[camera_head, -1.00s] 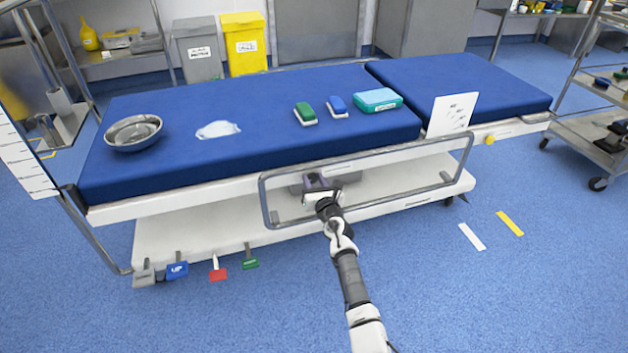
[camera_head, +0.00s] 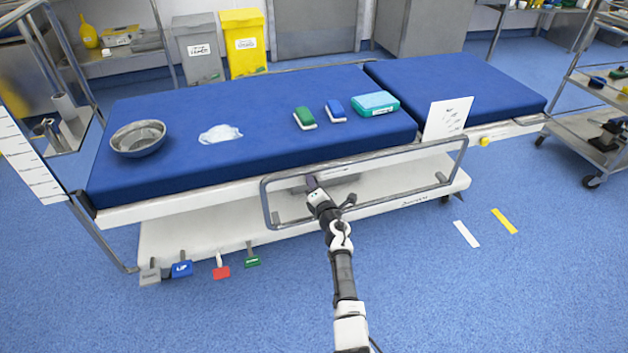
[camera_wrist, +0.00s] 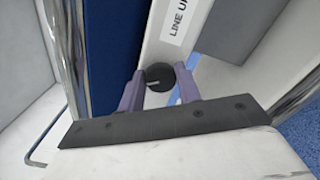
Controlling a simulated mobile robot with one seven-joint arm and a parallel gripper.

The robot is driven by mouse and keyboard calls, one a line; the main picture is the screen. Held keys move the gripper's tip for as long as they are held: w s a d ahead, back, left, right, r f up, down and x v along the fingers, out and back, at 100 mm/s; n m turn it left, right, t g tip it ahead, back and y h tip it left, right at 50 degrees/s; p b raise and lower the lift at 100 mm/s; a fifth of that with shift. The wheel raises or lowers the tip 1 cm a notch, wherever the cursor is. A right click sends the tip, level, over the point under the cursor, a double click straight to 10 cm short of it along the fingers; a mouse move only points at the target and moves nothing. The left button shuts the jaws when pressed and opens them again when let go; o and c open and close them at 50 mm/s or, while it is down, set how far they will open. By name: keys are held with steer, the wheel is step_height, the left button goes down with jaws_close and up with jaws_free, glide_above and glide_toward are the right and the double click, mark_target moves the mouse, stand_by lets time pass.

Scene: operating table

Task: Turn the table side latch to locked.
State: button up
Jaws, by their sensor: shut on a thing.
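The operating table (camera_head: 260,160) has a blue top and a white side frame. On its side, in the wrist view, is a round black knob (camera_wrist: 160,74) with a short light mark on its face. It sits on a white panel (camera_wrist: 183,35) with partly visible lettering reading "LINE U". My gripper (camera_wrist: 161,84) has its two purple fingers on either side of the knob, shut on it. In the head view my gripper (camera_head: 313,187) is at the table's side, within the rail opening, and hides the knob. The knob's lock setting cannot be read.
A grey side rail (camera_head: 370,159) frames my gripper. Coloured pedals (camera_head: 221,268) stick out low at left. The floor in front is clear.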

steer(key=m+p, duration=0.2)
steer(key=m, duration=0.3)
steer(key=shift+w+m+p, duration=0.1)
steer(key=shift+m+p, duration=0.3)
stand_by(0.4)
steer(key=o, duration=1)
steer(key=shift+c, duration=0.2)
steer(key=p+v, duration=0.6)
steer(key=v, duration=0.8)
